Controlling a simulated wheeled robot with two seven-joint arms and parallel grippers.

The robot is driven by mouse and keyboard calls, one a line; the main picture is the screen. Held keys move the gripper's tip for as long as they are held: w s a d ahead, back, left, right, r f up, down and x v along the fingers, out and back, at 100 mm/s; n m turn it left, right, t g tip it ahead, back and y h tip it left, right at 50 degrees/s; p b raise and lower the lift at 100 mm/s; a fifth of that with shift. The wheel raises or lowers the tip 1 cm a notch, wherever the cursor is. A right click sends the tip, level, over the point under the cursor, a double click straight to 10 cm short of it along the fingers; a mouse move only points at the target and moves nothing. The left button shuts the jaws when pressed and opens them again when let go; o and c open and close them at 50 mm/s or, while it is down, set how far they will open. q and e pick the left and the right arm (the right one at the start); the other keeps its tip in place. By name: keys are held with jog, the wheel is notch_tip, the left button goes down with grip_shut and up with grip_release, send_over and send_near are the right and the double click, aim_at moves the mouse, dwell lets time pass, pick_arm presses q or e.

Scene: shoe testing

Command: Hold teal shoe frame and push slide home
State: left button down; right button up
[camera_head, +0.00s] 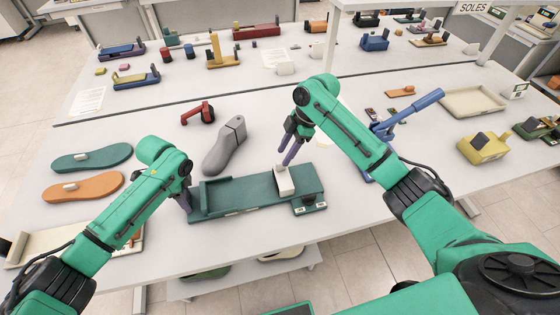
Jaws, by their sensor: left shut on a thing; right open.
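The teal shoe frame (236,193) lies flat on the white table in front of me. A whitish block, seemingly the slide (285,182), sits near its right end, beside a darker end part (308,200). My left gripper (188,207) is at the frame's left end, shut on its edge; my own wrist hides part of the grip. My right gripper (287,160) is open, with purple fingers pointing down just above the whitish block. I cannot tell whether the fingers touch it.
A grey shoe last (224,146) and a red tool (199,113) lie behind the frame. A teal sole (92,158) and an orange sole (83,187) lie at left. A blue lever device (408,114) stands at right, near a cream tray (473,101).

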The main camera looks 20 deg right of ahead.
jog(key=v, duration=0.6)
jog(key=shift+r, duration=0.4)
jog(key=shift+d, duration=0.15)
pick_arm(q)
jog(key=shift+c, duration=0.8)
grip_release()
jog(key=shift+r, duration=0.1)
